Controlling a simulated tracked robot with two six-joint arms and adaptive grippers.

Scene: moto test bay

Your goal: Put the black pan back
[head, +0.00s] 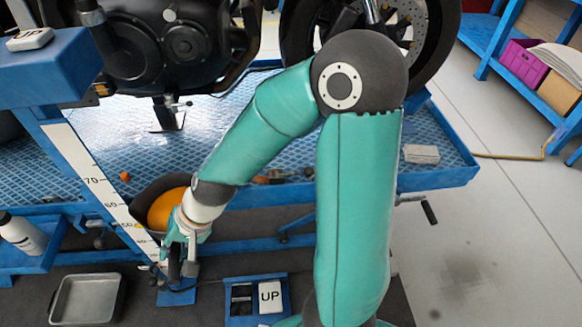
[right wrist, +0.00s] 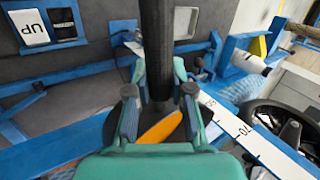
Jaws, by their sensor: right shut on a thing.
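The black pan (head: 146,194), a dark round bowl with an orange inside, stands by the near edge of the blue lift table. My arm hides part of it. My right gripper (head: 180,258) is just below the pan, shut on a thick black stem (right wrist: 157,45) that appears to belong to it. In the right wrist view the stem runs between the two fingers, and part of the orange surface (right wrist: 160,129) shows behind them. The stem's lower end is not clear; a blue foot (head: 177,297) shows below the gripper. My left gripper is not in view.
The blue lift table (head: 440,172) bears a motorcycle (head: 185,45). A ruled white post (head: 85,165) stands close beside the pan. A grey metal tray (head: 75,298) and a blue holder with an UP plate (head: 270,297) are below. Grey floor (head: 500,240) is clear at right.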

